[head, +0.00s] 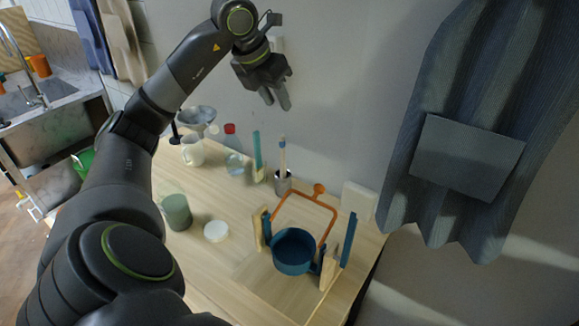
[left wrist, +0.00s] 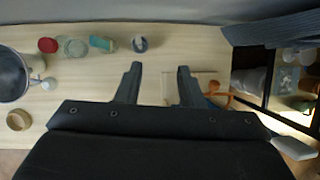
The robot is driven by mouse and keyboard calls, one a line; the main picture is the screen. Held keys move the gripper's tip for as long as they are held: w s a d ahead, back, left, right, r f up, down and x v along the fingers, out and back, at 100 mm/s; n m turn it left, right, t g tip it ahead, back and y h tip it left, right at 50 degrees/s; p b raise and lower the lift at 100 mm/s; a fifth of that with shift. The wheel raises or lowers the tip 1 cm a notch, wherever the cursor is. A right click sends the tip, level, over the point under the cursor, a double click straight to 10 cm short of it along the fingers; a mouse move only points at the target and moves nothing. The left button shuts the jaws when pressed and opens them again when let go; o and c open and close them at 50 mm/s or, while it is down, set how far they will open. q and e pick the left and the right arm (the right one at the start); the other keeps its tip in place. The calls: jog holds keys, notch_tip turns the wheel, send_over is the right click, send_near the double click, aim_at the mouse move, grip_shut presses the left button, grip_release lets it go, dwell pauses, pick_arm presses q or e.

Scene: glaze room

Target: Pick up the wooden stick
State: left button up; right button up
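A thin pale wooden stick (head: 283,158) stands upright in a small metal cup (head: 282,184) near the wall at the back of the table in the head view. The cup also shows from above in the left wrist view (left wrist: 140,44), with the stick hard to make out there. My left gripper (head: 277,104) is above the cup in the head view, well clear of it. In the left wrist view its two fingers (left wrist: 158,72) are spread apart with nothing between them. My right gripper does not show.
A blue pot (head: 294,252) with an orange frame (head: 322,214) is in front right. A green jar (head: 177,212), white disc (head: 216,231) and clear jar (head: 235,164) stand left. A grey apron (head: 470,150) hangs right.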

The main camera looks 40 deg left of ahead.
pick_arm(q)
jog(key=a+y, duration=0.1)
jog(key=a, duration=0.1)
jog(key=p, duration=0.4)
send_near(281, 136)
jog(key=shift+n, duration=0.3)
jog(key=x, duration=0.6)
jog(key=shift+w+d, duration=0.15)
jog(key=shift+d, duration=0.05)
jog(key=shift+w+f+p, duration=0.15)
jog(key=shift+f+p, duration=0.25)
jog(key=shift+f, duration=0.15)
jog(key=p+x, duration=0.1)
jog(key=x, duration=0.2)
jog(key=shift+a+f+p, duration=0.15)
jog(key=shift+p, duration=0.15)
jog(key=shift+w+f, duration=0.1)
jog(key=shift+f, duration=0.3)
grip_shut()
